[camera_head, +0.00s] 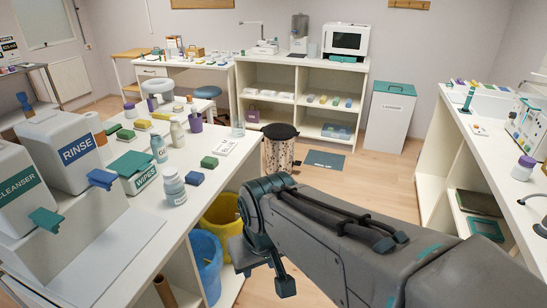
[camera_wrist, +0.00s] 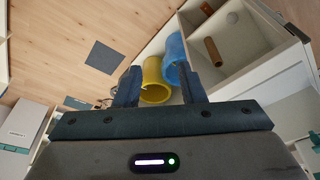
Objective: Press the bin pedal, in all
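A speckled bin (camera_head: 279,153) with a dark round lid stands on the floor beyond the end of the left counter in the head view. In the head view my gripper (camera_head: 264,272) is low, nearer to me than the bin, beside the left counter's open side. I cannot clearly identify the bin in the wrist view.
A yellow bucket (camera_head: 222,218) and a blue bucket (camera_head: 206,262) sit under the left counter (camera_head: 117,233), close to my gripper. A dark mat (camera_head: 324,160) lies right of the bin. A laundry box (camera_head: 389,118) stands behind.

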